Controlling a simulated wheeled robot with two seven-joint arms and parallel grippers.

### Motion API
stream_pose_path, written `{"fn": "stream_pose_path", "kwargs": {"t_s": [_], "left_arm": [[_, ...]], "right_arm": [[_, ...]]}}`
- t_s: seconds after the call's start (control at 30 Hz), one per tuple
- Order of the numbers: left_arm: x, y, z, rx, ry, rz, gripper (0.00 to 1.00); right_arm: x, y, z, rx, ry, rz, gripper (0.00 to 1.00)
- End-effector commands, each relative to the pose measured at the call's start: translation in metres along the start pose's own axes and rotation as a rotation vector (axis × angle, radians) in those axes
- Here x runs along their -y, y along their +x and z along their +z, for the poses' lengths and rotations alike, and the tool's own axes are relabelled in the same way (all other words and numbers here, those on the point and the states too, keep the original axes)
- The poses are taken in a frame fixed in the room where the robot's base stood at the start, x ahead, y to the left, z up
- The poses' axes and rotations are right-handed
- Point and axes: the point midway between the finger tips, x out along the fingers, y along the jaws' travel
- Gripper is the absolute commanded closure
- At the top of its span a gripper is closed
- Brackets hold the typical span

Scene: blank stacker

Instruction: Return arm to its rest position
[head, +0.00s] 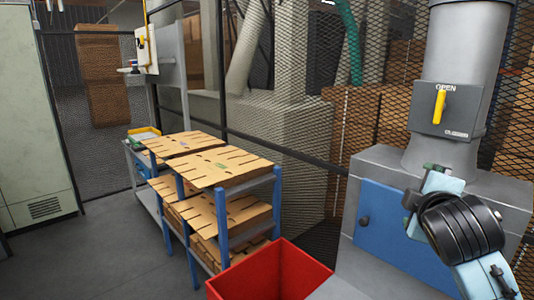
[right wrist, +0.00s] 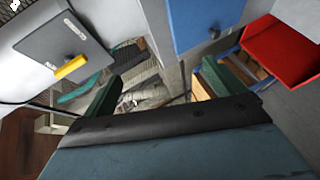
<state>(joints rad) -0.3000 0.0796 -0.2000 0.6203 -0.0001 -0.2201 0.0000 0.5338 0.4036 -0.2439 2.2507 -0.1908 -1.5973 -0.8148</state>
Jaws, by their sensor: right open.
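My right arm comes in from the right in the head view, in front of the grey machine (head: 385,165) with its blue door (head: 385,225). My right gripper (head: 413,200) is up near that door and seems clear of it. In the right wrist view the two green fingers of the right gripper (right wrist: 162,76) stand wide apart with nothing between them. My left gripper is not in view.
A blue-legged rack (head: 277,205) holds flat cardboard blanks (head: 230,165) on several levels. A red bin (head: 270,270) stands in front of it. A yellow handle (head: 440,105) is on the machine's grey box. Floor (head: 110,255) at the left is clear.

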Motion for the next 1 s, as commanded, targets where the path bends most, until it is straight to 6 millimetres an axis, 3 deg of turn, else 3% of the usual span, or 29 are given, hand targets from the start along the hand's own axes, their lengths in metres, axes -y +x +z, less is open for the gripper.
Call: {"fn": "stream_pose_path", "kwargs": {"t_s": [0.03, 0.2, 0.4, 0.5, 0.7, 0.93, 0.97, 1.0], "left_arm": [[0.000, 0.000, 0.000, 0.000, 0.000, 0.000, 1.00], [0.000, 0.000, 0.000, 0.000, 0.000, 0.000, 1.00], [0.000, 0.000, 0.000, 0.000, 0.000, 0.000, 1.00], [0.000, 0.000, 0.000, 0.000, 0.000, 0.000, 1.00], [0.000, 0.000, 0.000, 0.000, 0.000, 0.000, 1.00], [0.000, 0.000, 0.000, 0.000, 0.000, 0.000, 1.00], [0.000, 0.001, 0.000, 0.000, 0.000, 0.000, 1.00], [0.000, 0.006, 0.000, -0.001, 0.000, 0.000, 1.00]], "right_arm": [[0.039, 0.000, 0.004, -0.004, 0.045, -0.078, 0.05], [0.148, -0.018, 0.020, 0.020, 0.227, -0.310, 0.05], [0.261, -0.066, 0.048, 0.129, 0.453, -0.565, 0.05], [0.303, -0.096, 0.063, 0.205, 0.557, -0.668, 0.05], [0.358, -0.147, 0.086, 0.347, 0.711, -0.805, 0.05], [0.397, -0.200, 0.107, 0.503, 0.843, -0.908, 0.05], [0.403, -0.202, 0.109, 0.519, 0.854, -0.915, 0.05], [0.417, -0.191, 0.109, 0.515, 0.847, -0.912, 0.05]]}}
